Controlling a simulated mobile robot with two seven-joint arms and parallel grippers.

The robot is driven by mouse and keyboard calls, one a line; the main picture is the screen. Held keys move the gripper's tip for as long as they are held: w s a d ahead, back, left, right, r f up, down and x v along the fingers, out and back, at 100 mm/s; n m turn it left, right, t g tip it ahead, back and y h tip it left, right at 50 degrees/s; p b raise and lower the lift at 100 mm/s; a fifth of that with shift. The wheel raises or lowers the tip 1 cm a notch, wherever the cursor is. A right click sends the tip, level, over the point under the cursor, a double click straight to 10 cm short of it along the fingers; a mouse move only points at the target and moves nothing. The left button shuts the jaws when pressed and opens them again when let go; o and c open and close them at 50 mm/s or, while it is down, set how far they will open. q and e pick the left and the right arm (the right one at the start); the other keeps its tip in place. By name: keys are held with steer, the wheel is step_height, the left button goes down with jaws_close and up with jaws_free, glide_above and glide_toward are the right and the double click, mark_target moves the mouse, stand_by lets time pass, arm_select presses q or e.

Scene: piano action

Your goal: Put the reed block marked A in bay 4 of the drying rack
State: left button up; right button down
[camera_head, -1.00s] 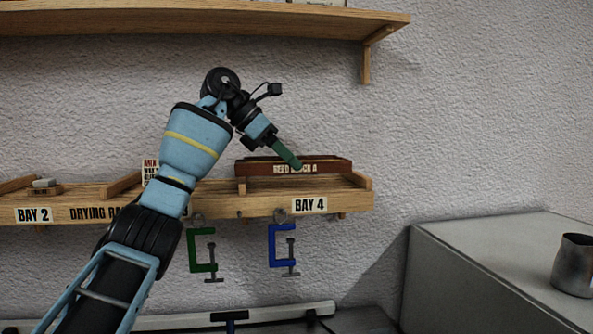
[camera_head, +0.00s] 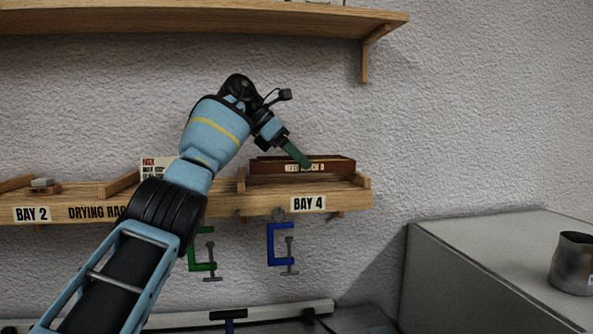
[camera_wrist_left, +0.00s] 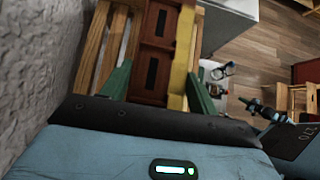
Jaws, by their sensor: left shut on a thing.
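The reed block A (camera_head: 272,167), a long reddish-brown block with a white label on its front, is in my left gripper (camera_head: 304,163). A green finger crosses its front and hides part of the label. In the left wrist view the block (camera_wrist_left: 155,64) lies between the two green fingers. The block is level, over bay 4 (camera_head: 308,204) of the drying rack (camera_head: 225,206), between a left and a right wooden divider. I cannot tell whether it touches the rack floor.
A green clamp (camera_head: 201,252) and a blue clamp (camera_head: 278,245) hang below the rack. A wooden shelf (camera_head: 200,22) is above. A grey cabinet (camera_head: 480,265) with a metal cup (camera_head: 574,264) stands at right. A small block (camera_head: 43,184) lies near bay 2.

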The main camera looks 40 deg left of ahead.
mark_target(297, 170)
arm_select(q)
steer(key=shift+f+p, duration=0.3)
steer(key=shift+f, duration=1.2)
steer(key=shift+f, duration=0.15)
steer(key=o, duration=1.2)
steer(key=shift+o, duration=0.2)
steer(key=v, duration=1.1)
steer(key=shift+s+a+r, duration=0.3)
steer(key=shift+r, duration=0.1)
